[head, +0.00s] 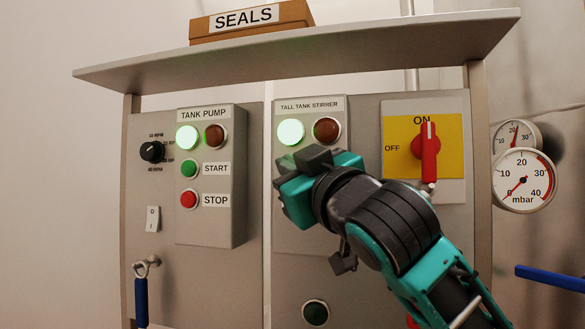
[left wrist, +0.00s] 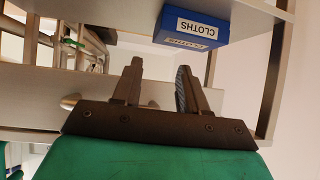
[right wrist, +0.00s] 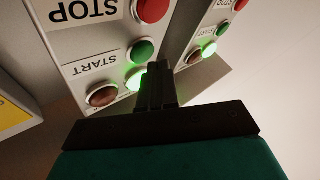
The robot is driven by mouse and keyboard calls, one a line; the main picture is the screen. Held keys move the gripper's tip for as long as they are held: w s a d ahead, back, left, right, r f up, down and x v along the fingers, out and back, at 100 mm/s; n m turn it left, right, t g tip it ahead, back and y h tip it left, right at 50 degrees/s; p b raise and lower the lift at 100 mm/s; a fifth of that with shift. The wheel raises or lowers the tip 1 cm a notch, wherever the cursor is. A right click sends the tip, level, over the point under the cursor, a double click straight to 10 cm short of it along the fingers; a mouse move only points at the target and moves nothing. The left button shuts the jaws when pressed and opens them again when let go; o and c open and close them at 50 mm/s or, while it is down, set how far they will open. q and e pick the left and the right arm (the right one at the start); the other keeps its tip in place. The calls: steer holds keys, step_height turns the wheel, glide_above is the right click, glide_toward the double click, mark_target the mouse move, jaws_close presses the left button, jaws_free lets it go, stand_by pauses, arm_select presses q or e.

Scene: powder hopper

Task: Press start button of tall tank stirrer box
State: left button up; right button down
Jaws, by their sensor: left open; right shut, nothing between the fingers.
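The tall tank stirrer box (head: 311,104) is on the panel, right of the tank pump box. Its green lamp (head: 290,132) is lit; its red lamp (head: 326,130) is dark. My right gripper (head: 303,180) is in front of the box's lower part and hides its buttons in the head view. In the right wrist view, upside down, my shut, empty right fingers (right wrist: 157,70) are close beside the green start button (right wrist: 140,52), by the lit lamp. I cannot tell whether they touch. My left gripper (left wrist: 158,70) is open and empty, away from the panel.
The tank pump box (head: 210,225) also has a lit green lamp. A red rotary switch (head: 429,155) on a yellow plate is to the right. A shelf (head: 300,62) overhangs the panel. Gauges (head: 524,180) hang at far right. A blue cloths box (left wrist: 187,28) shows in the left wrist view.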

steer(key=shift+s, duration=0.15)
steer(key=s, duration=0.1)
steer(key=s+a, duration=0.1)
steer(key=s, duration=0.2)
steer(key=shift+s+a, duration=0.35)
stand_by(0.9)
